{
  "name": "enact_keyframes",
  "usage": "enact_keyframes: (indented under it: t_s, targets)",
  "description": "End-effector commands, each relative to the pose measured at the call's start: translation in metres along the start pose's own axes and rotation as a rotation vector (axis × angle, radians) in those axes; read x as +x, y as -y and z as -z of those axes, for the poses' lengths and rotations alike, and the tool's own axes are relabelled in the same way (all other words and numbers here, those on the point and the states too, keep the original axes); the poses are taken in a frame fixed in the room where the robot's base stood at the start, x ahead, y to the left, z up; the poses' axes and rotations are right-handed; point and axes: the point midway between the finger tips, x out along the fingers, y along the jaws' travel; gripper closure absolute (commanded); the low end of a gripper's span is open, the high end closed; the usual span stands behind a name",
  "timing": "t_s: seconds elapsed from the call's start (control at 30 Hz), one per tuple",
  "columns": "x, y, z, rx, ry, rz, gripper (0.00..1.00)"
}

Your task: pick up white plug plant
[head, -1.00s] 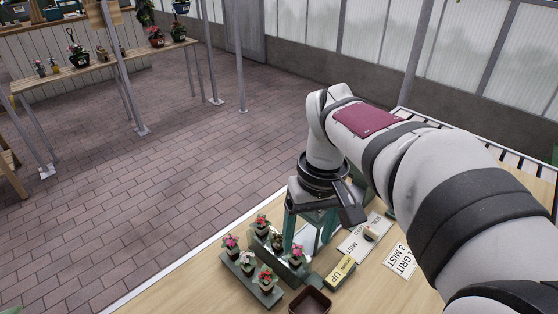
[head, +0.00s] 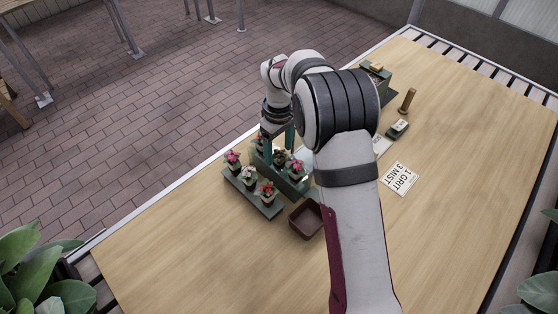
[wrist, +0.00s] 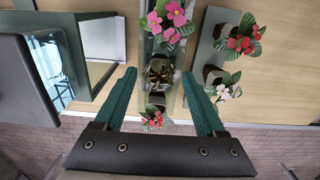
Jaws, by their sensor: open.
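The white plug plant (head: 249,175) stands upright in the middle of the front-left green rack (head: 238,178), between a pink and a red plant. In the wrist view the white plant (wrist: 222,86) is right of my gripper's right finger, apart from it. My gripper (wrist: 159,74) is open and empty, its two green fingers pointing toward the other rack. Between the fingers in the picture are a dark-leaved plant (wrist: 160,72) and a red-flowered plant (wrist: 152,119). In the head view my gripper (head: 279,142) is over the rear rack, partly hidden by my arm.
The rear rack also holds a pink plant (wrist: 170,22). A red plant (wrist: 238,40) is beside the white one. A brown square pot (head: 306,217) stands close to the racks. A sign card (head: 400,178) and wooden-handled tool (head: 407,100) lie beyond my arm. The table's left front is clear.

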Motion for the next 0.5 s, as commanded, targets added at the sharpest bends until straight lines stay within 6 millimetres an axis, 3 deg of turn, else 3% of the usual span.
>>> enact_keyframes:
  t_s: [0.1,0.3,0.5]
  targets:
    - [0.0118,0.0000,-0.0003,0.001,-0.001,0.000,0.28]
    - [0.0122,-0.0001,-0.0002,0.001,-0.002,0.000,0.29]
    - [0.0120,-0.0001,-0.0003,0.001,-0.001,0.000,0.65]
